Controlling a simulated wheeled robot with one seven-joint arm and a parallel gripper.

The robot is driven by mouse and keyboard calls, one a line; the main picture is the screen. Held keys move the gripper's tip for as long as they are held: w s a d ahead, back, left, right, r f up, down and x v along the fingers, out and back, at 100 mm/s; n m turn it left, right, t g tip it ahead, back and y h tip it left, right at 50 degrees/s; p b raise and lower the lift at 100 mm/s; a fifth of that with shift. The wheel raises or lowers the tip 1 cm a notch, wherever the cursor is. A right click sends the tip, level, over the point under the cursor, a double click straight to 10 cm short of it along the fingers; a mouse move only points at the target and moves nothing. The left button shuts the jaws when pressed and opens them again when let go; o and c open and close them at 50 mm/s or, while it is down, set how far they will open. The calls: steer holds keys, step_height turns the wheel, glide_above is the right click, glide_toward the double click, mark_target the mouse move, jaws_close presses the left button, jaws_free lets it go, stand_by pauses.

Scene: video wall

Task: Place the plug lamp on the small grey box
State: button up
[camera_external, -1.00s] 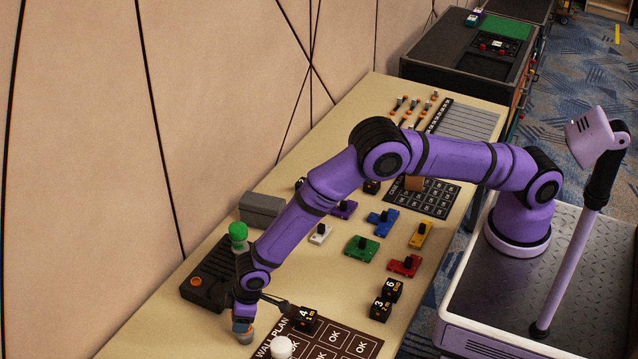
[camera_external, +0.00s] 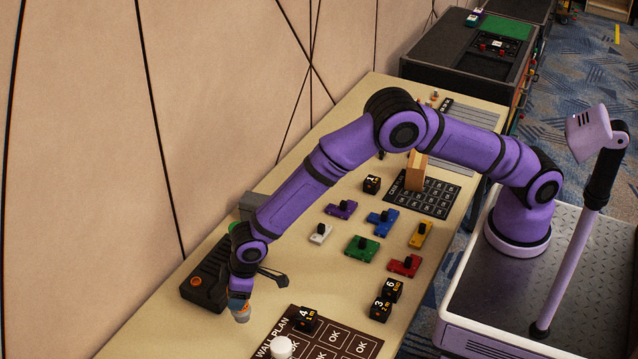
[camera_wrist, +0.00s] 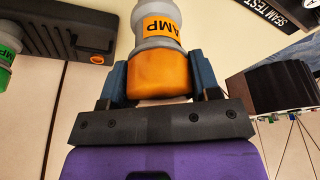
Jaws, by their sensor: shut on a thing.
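The plug lamp, a grey body with an orange band and a label ending in "AMP", is upside down in the wrist view (camera_wrist: 160,72). My gripper (camera_wrist: 160,85) is shut on it, one blue-grey finger on each side. In the external view the lamp's grey end (camera_external: 240,312) hangs below my gripper (camera_external: 241,288), over the near-left part of the bench. The gap to the bench is hard to judge. The small grey box (camera_external: 247,203) stands by the wall, beyond my gripper, largely hidden behind my forearm.
A black unit with an orange-red button (camera_external: 196,282) is left of my gripper. A green-topped piece (camera_external: 235,229) shows partly behind my wrist. A dark plan board (camera_external: 362,345), a white knob (camera_external: 281,347) and number cubes (camera_external: 380,308) lie to the right, with coloured blocks (camera_external: 361,248) farther back.

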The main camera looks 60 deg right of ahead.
steer(key=shift+d+r, duration=0.15)
steer(key=shift+r, duration=0.15)
steer(key=w+d+r+m, duration=0.1)
steer(key=w+d+r, duration=0.15)
steer(key=d, duration=1.85)
steer(key=w+d+r+m, duration=0.2)
steer(key=d+r, duration=0.1)
steer(key=d, duration=1.8)
steer(key=w+f, duration=0.2)
steer(key=w, duration=0.5)
steer(key=w+f, duration=0.3)
steer(key=w, duration=0.5)
steer(key=shift+w+f+h, duration=0.15)
steer(key=shift+w+h, duration=0.15)
steer(key=shift+h, duration=0.1)
steer(key=shift+a+f, duration=0.1)
steer(key=shift+f, duration=0.05)
steer(key=o, duration=1)
steer(key=shift+c, duration=0.2)
